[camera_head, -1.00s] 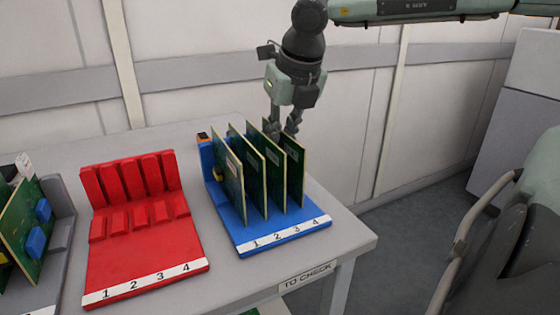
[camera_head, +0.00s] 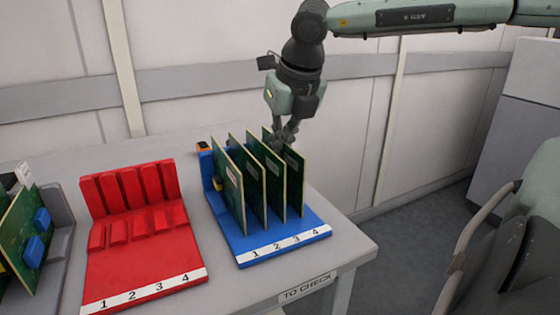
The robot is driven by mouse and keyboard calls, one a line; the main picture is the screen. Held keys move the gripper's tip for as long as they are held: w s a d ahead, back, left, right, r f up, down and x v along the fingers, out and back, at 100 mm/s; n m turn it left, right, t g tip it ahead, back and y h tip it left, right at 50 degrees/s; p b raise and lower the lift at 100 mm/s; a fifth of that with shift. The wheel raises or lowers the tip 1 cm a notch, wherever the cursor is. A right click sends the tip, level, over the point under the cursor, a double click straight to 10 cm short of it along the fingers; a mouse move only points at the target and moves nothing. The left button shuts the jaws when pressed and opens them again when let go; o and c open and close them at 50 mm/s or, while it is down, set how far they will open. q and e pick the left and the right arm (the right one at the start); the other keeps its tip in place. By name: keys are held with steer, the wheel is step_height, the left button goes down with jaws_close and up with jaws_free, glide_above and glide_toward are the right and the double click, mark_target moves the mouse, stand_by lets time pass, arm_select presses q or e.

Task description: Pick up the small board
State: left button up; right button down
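A blue rack (camera_head: 225,218) numbered 1 to 4 stands at the right end of the table. It holds several upright green boards: one at the left (camera_head: 229,190), two in the middle (camera_head: 253,185) (camera_head: 272,182), and one at the right (camera_head: 295,180). I cannot tell by size which is the small board. My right gripper (camera_head: 285,137) points down at the top edges of the right-hand boards. Its fingertips are partly hidden behind the boards, so I cannot tell if they touch or grip one. My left gripper is not in view.
An empty red rack (camera_head: 140,260), also numbered 1 to 4, stands left of the blue one. A grey rack (camera_head: 62,235) with boards is at the left edge. The table (camera_head: 345,240) has a "TO CHECK" label in front. A wall is close behind.

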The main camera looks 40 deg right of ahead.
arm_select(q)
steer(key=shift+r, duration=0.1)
arm_select(e)
steer(key=shift+r+p, duration=0.4)
steer(key=shift+p, duration=0.25)
steer(key=shift+r, duration=0.2)
arm_select(q)
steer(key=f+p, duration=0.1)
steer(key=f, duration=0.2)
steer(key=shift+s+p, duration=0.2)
steer(key=shift+p, duration=0.15)
arm_select(e)
step_height(320, 180, up, 27)
steer(key=shift+r, duration=0.2)
steer(key=shift+f, duration=0.1)
